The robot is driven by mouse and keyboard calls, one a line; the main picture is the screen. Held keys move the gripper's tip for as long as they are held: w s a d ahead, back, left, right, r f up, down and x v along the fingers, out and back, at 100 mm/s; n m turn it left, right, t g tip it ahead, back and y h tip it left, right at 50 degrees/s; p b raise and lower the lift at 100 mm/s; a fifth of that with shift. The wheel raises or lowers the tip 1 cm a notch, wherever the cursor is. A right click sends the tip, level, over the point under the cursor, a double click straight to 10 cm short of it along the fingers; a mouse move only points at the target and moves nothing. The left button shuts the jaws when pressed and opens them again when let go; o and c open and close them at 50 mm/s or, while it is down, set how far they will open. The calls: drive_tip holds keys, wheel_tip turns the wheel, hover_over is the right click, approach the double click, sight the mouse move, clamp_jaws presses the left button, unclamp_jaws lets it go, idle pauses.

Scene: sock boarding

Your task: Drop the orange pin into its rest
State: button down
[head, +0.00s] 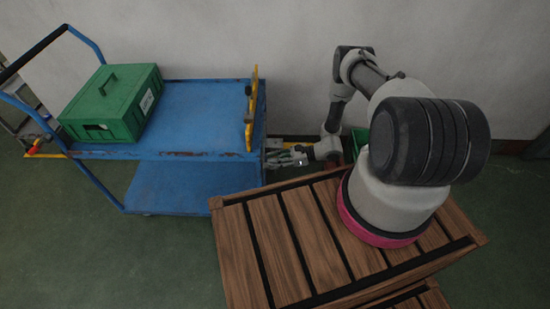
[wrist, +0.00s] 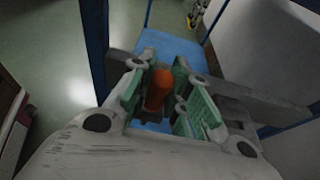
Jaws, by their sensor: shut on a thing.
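The orange pin (wrist: 157,88) stands between the green-padded fingers of my gripper (wrist: 164,98) in the wrist view. My gripper is shut on it. In the head view my gripper (head: 287,158) is low, beside the right end of the blue trolley, pointing left. The pin cannot be made out there. I cannot pick out the pin's rest for certain in either view.
The blue trolley (head: 190,112) has two decks and carries a green case (head: 112,103) at its left. A yellow bar (head: 252,108) stands along its right end. A slatted wooden crate (head: 270,245) is in front. Open floor lies at the left.

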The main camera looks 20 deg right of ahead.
drive_tip(key=shift+f, duration=0.2)
drive_tip(key=c, duration=1.3)
unclamp_jaws()
drive_tip(key=v, duration=1.2)
drive_tip(key=shift+f, duration=0.1)
